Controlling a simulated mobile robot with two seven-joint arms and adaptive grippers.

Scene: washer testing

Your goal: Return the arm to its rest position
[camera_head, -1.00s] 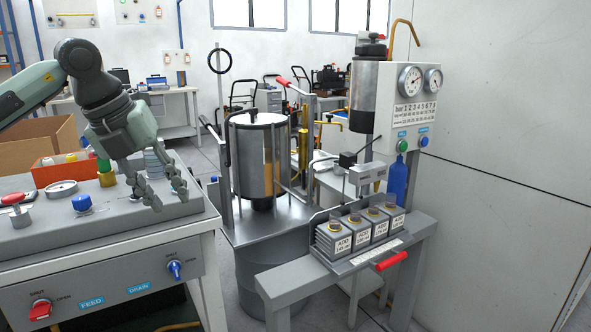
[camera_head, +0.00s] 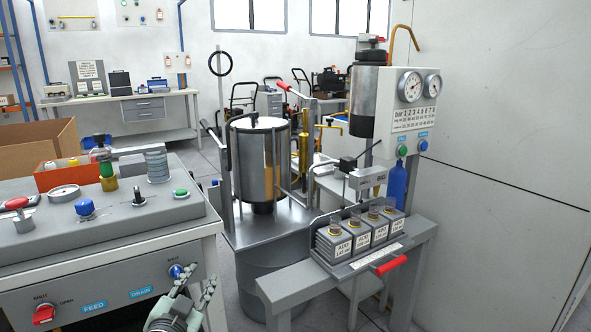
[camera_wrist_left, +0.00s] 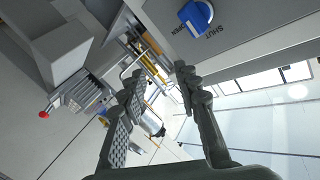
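My left gripper (camera_head: 197,277) is low in the head view, in front of the grey control bench (camera_head: 110,262). It points upward there, near the blue drain knob (camera_head: 177,271) on the bench's front panel. In the left wrist view the two fingers (camera_wrist_left: 160,75) stand apart with nothing between them. The blue knob (camera_wrist_left: 195,16) shows above the fingers, apart from them. Most of the left arm is below the head view. My right gripper is in neither view.
A red feed knob (camera_head: 43,313) is on the same panel. Several switches and a gauge (camera_head: 64,192) stand on the bench top. Right of it are a metal tank (camera_head: 245,160) and a weight stand (camera_head: 340,252) with a red handle (camera_head: 391,265). A narrow gap separates bench and stand.

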